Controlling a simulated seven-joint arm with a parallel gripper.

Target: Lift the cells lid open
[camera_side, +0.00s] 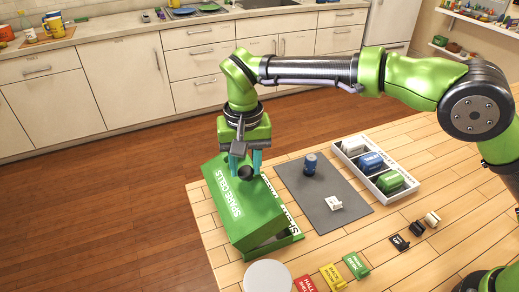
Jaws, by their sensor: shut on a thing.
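The green cells box (289,238) stands at the left edge of the wooden table. Its green lid (252,215), marked "SPARE CELLS" in white, sits tilted, with a gap between it and the box at the near end. A dark round knob (246,173) is on the lid. My gripper (245,166) is above the lid with its teal fingers on either side of the knob, shut on it. The inside of the box is mostly hidden by the lid.
A grey mat (318,184) holds a blue cylinder (310,164) and a small white part (333,203). A white tray (411,185) with several coloured blocks lies to the right. Coloured labels and a white disc (267,277) are at the front. The table's middle right is mostly clear.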

